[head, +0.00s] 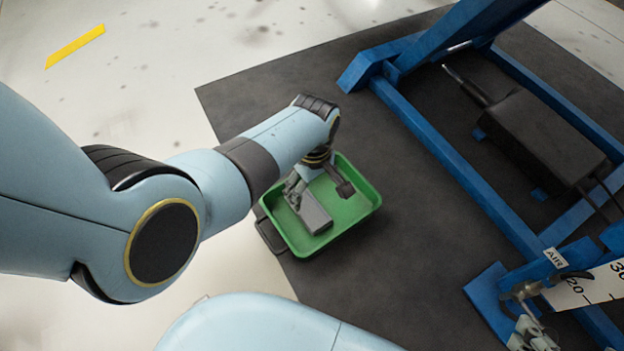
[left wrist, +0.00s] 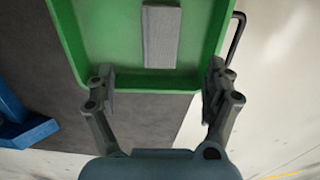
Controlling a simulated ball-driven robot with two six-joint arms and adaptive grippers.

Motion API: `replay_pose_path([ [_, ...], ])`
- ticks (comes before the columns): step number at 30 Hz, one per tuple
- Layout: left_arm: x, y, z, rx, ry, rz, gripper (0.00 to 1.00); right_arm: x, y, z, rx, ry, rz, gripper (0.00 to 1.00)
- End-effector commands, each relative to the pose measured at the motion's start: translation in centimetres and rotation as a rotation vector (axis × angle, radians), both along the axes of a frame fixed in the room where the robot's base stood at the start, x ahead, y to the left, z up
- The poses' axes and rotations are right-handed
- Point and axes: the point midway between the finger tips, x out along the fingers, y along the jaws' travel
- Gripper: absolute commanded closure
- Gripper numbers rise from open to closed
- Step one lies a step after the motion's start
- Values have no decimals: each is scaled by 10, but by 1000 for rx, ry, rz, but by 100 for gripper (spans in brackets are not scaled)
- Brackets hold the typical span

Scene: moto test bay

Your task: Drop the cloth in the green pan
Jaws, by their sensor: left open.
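The green pan (head: 352,212) sits on the floor at the edge of the dark mat, and it fills the top of the left wrist view (left wrist: 112,45). A flat grey strip, which looks like the folded cloth (head: 317,219), lies inside the pan; it also shows in the left wrist view (left wrist: 161,36). My left gripper (head: 319,194) is over the pan, pointing down. Its fingers are spread apart with nothing between them, as the left wrist view (left wrist: 158,88) also shows. My right gripper is not in view.
A blue lift frame (head: 440,150) stands to the right of the pan, with a black box (head: 540,135) inside it. A metal fitting and a scale (head: 590,287) are at the lower right. The mat (head: 300,75) beyond the pan is clear.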

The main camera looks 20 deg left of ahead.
Motion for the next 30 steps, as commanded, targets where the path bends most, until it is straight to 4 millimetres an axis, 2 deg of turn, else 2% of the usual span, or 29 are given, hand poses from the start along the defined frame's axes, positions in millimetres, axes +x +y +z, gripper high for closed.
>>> replay_pose_path([
  [8, 0, 0, 2, 0, 1, 0, 14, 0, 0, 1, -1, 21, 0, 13],
  [11, -6, 4, 0, 2, -10, -14, 14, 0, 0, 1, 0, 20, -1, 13],
  [14, -29, 22, -6, 8, -63, -80, 14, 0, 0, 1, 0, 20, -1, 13],
  [17, -67, 51, -3, 38, -167, -217, 14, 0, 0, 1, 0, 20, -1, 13],
  [20, -110, 81, 22, 101, -297, -411, 14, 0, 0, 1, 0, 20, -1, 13],
  [23, -146, 101, 66, 182, -420, -619, 14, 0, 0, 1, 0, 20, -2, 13],
  [24, -158, 105, 87, 216, -464, -699, 14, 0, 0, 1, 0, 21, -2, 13],
  [27, -179, 109, 137, 290, -556, -865, 14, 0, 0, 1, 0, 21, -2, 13],
  [30, -190, 108, 176, 344, -618, -979, 14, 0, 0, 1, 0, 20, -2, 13],
])
